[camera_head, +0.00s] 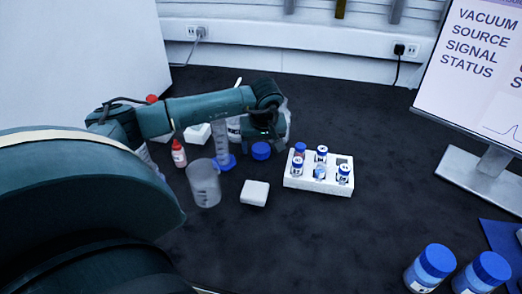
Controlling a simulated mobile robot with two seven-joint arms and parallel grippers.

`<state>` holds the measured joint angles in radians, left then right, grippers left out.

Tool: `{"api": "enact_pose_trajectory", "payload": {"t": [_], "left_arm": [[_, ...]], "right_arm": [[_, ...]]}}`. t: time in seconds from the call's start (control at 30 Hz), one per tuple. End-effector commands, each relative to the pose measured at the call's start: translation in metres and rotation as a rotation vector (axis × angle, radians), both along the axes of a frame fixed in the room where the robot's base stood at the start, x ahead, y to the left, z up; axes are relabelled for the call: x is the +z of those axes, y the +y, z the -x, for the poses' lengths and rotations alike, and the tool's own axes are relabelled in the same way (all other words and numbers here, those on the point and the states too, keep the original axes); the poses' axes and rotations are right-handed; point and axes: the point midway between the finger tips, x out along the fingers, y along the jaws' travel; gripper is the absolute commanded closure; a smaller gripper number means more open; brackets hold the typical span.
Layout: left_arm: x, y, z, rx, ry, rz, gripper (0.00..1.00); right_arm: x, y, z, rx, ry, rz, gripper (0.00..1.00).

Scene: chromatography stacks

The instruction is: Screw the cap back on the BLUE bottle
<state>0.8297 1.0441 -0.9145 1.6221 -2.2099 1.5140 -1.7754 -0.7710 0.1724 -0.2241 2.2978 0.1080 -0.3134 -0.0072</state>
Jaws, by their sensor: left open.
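A loose-looking blue cap (261,151) shows on the dark bench, directly below my left gripper (262,138). My left arm reaches in from the left and bends down at the wrist. The gripper is open; its fingertips are small and dark, and I cannot tell if they touch the cap. A clear bottle (286,128) stands behind the gripper and is mostly hidden by it. Two blue-capped bottles stand at the bottom right, one on the left (432,265) and one on the right (484,271). I cannot tell which bottle is the BLUE one. My right gripper is not in view.
A measuring cylinder (222,145), a beaker (204,186), a red bottle (178,154) and a white box (255,193) stand near the arm. A monitor (480,70) stands right. The centre-right bench is clear.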

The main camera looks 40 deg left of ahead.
Motion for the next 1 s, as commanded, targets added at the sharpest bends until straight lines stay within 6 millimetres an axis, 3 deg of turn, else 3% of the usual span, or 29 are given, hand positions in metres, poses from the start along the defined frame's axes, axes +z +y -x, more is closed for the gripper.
{"api": "enact_pose_trajectory", "payload": {"t": [0.4,1.0], "left_arm": [[-0.0052,0.0012,-0.0012,0.000,-0.001,0.000,0.28],[-0.0049,0.0013,-0.0013,0.000,-0.001,0.000,0.75]], "right_arm": [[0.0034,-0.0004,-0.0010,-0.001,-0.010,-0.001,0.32],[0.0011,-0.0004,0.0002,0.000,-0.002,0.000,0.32]]}}
